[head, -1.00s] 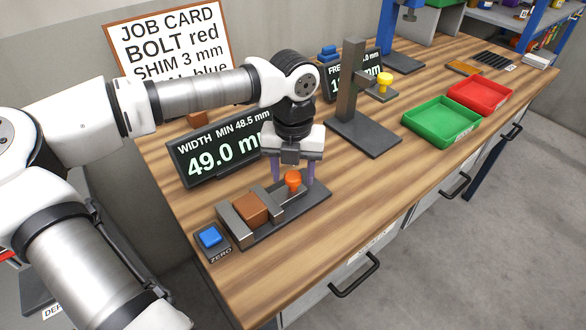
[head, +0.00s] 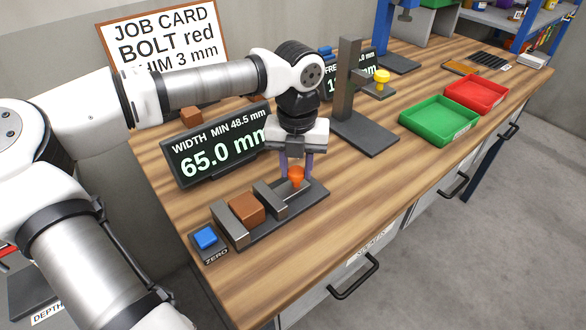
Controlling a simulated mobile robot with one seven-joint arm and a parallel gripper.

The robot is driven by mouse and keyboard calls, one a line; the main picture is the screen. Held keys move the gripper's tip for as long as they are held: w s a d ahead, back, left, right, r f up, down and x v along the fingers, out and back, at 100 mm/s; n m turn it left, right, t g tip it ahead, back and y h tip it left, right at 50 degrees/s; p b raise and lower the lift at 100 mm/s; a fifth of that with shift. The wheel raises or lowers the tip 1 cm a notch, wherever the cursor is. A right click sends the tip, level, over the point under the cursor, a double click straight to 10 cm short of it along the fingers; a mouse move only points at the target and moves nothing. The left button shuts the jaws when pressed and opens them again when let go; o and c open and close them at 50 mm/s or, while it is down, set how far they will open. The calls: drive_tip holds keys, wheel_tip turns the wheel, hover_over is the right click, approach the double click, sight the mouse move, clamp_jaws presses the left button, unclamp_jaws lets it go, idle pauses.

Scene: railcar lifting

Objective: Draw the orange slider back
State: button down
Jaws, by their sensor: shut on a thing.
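The orange slider knob (head: 296,178) stands on the right part of the dark gauge base (head: 312,193). My gripper (head: 297,174) points down and is shut on the knob, one finger on each side. The sliding grey jaw (head: 270,200) joins the knob by a thin rod. A brown block (head: 247,208) sits between this jaw and the fixed grey jaw (head: 229,223). A gap shows between the block and the sliding jaw. The width display (head: 215,147) reads 65.0 mm, with "MIN 48.5 mm" above it.
A blue ZERO button (head: 205,238) is left of the gauge. A grey stand (head: 350,110) with a yellow knob (head: 382,77) rises behind my gripper. Green (head: 438,118) and red (head: 476,93) trays lie farther right. Bare wood lies in front of the gauge.

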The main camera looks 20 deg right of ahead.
drive_tip(key=c, duration=1)
unclamp_jaws()
drive_tip(key=shift+w+d, duration=0.1)
drive_tip(key=shift+d, duration=0.2)
drive_tip(key=shift+a+r, duration=0.1)
drive_tip(key=shift+r, duration=0.05)
drive_tip(key=shift+r, duration=0.3)
wheel_tip(320, 180, up, 13)
drive_tip(key=shift+b, duration=0.95)
